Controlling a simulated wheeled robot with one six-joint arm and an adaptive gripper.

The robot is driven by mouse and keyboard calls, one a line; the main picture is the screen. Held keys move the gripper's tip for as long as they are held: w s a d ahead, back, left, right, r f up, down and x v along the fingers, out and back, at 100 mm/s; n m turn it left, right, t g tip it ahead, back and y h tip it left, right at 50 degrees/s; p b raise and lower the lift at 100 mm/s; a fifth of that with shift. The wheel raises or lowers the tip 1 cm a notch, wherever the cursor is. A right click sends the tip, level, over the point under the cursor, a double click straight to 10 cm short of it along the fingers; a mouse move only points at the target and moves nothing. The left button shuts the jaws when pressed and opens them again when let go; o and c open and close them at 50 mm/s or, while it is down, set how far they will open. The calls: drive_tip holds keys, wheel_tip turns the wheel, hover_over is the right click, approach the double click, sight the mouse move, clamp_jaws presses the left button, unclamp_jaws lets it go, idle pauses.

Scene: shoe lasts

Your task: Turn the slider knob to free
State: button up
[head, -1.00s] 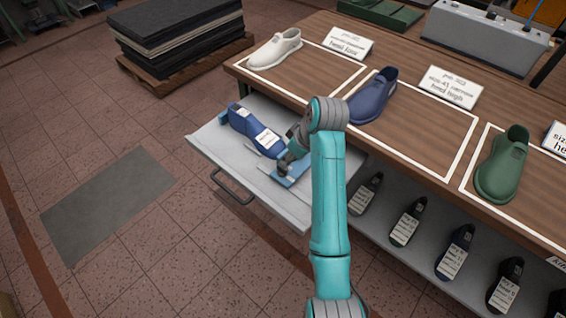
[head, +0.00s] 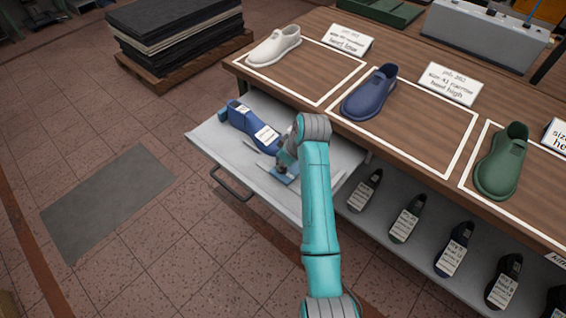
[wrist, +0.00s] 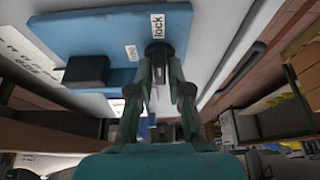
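A white label reading "lock" (wrist: 158,25) sits just beside the knob. A second small label (wrist: 131,53) is too small to read. My gripper (wrist: 160,72) is at the knob, with one finger on each side of its narrow part. I cannot tell whether the fingers press on it.
A blue shoe last (head: 252,128) with white labels lies in the grey drawer (head: 208,143), left of my gripper. The wooden table (head: 330,95) with shoes overhangs behind it. A shelf with several labelled lasts is at the right.

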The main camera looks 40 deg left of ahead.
clamp_jaws()
drive_tip(key=shift+n, duration=0.4)
drive_tip(key=n+g, duration=0.1)
drive_tip(key=n, duration=0.2)
drive_tip(key=shift+w+g, duration=0.1)
drive_tip(key=shift+g, duration=0.3)
drive_tip(key=n+g, duration=0.1)
drive_tip(key=n, duration=0.4)
drive_tip(key=shift+w+h, duration=0.1)
drive_tip(key=shift+h, duration=0.3)
drive_tip(key=n+g+h, duration=0.1)
drive_tip(key=n, duration=0.4)
drive_tip(key=shift+a+r+g+h, duration=0.1)
drive_tip(key=shift+a+g+h, duration=0.05)
drive_tip(key=shift+g+h, duration=0.25)
drive_tip(key=shift+n+h, duration=0.7)
drive_tip(key=shift+n, duration=1.4)
